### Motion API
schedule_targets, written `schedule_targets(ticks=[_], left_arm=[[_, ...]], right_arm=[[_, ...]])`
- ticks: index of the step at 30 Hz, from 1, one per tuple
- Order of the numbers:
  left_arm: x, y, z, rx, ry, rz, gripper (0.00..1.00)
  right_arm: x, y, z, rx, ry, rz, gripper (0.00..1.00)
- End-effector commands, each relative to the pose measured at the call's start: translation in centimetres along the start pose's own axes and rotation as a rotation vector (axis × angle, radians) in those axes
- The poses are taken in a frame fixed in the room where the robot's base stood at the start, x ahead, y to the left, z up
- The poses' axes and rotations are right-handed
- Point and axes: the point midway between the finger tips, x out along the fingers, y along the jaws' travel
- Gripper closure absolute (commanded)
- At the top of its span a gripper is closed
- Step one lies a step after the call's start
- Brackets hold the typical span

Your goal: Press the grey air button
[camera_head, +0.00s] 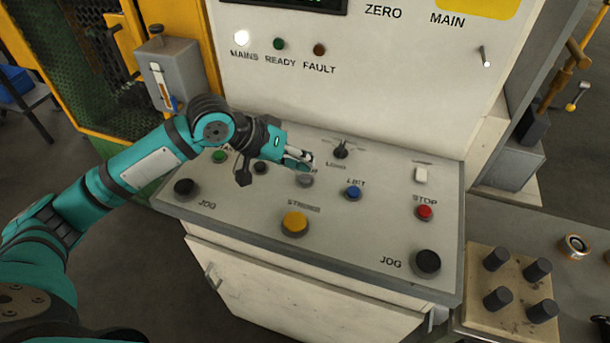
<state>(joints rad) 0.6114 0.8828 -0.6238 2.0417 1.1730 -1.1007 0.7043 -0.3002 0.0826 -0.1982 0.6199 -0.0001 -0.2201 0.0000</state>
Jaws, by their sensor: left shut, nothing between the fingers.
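The grey button (305,181) sits on the sloping control panel, in the row between a dark button and the blue button. Its label is partly covered and too small to read. My left gripper (306,162) comes in from the left with its fingers shut and empty. Its fingertips lie just above and behind the grey button in the picture. I cannot tell whether they touch it or hover over the panel. My right gripper is out of view.
Nearby are the blue button (353,193), a black selector knob (341,150), a yellow button (295,223), a red stop button (424,212) and two black jog buttons (186,188) (426,262). A block with dark pegs (512,300) stands at the lower right.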

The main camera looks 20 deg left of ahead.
Motion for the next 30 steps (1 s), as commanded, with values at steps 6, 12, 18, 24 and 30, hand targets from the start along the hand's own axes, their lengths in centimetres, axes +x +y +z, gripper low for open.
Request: schedule_targets(ticks=[6,12,18,24,30], left_arm=[[0.00,0.00,0.00,0.000,0.000,0.000,1.00],[0.06,-0.05,0.05,-0.001,0.000,0.000,1.00],[0.48,-0.34,0.40,-0.001,-0.001,0.000,1.00],[0.58,-0.42,0.44,0.000,0.000,0.000,1.00],[0.60,-0.43,0.45,0.000,0.000,0.000,1.00]], right_arm=[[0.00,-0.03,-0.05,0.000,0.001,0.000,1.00],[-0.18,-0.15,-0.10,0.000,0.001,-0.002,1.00],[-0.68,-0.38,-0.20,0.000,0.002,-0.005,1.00],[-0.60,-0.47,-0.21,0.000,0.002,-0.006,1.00],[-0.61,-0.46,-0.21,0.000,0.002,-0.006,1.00]])
